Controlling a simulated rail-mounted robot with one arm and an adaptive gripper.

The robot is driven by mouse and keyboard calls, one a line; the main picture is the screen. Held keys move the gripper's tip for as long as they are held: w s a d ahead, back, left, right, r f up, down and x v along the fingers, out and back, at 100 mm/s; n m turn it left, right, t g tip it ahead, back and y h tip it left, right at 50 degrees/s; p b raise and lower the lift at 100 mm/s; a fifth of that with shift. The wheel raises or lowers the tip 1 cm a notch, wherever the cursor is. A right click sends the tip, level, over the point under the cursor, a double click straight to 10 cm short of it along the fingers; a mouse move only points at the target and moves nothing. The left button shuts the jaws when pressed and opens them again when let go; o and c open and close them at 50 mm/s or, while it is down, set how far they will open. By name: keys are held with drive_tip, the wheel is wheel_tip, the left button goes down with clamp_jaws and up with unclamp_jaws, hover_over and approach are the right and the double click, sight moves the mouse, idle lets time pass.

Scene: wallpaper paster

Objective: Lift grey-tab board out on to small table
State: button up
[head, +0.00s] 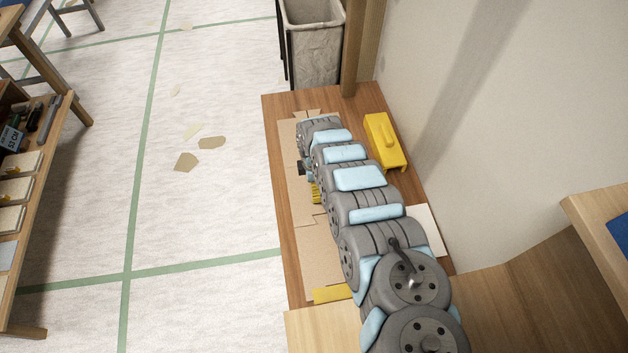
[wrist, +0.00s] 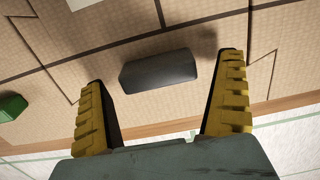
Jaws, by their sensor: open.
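The grey tab (wrist: 158,70) is a dark, rounded block on a tan board (wrist: 150,103) in the wrist view. Dark seams divide this board from its neighbours, and it lies flat among them. My gripper (wrist: 162,72) is open, with one yellow finger on each side of the tab; whether they touch it I cannot tell. In the head view a yellow finger of my gripper (head: 316,193) shows beside my arm, over the tan boards (head: 318,262) on the wooden table. My arm hides the grey tab there. I cannot tell which surface is the small table.
A green tab (wrist: 12,106) sits at the left in the wrist view. A yellow tool (head: 386,141) and a white sheet (head: 428,228) lie right of my arm, near the wall. A grey bin (head: 313,45) stands behind the table.

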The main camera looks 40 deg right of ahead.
drive_tip(key=shift+f, duration=0.2)
drive_tip(key=c, duration=1.2)
drive_tip(key=shift+c, duration=0.2)
drive_tip(key=shift+r, duration=0.15)
drive_tip(key=shift+r+p, duration=1.45)
drive_tip(key=shift+p, duration=0.05)
drive_tip(key=shift+r+p, duration=1.85)
drive_tip(key=shift+r, duration=0.15)
